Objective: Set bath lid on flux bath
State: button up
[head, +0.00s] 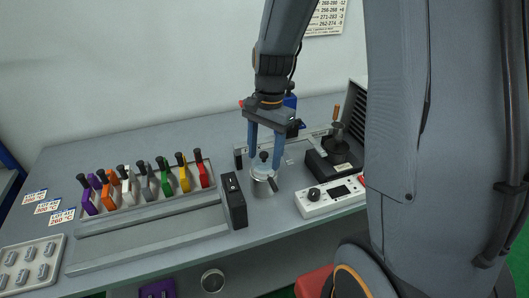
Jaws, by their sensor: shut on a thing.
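A small silver metal cup, which looks like the flux bath (265,188), stands on the bench near the middle of the head view. The bath lid (261,171), pale metal with a dark knob on top, is at the cup's mouth. I cannot tell whether the lid rests on the rim or hangs just above it. My gripper (264,162) points down from above, its two blue fingers on either side of the lid and shut on it. The fingers hide part of the lid's edges.
A black upright block (233,201) stands close left of the cup. A white control box (330,197) and a black unit (333,168) with a wooden-handled tool are to the right. A rack of coloured holders (146,194) lies left. A grey tray (31,264) sits front left.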

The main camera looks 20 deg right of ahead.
jog(key=shift+f, duration=0.3)
dwell(0.8)
jog(key=o, duration=1.7)
jog(key=shift+c, duration=0.2)
jog(key=shift+r+p, duration=3.35)
jog(key=shift+r, duration=0.2)
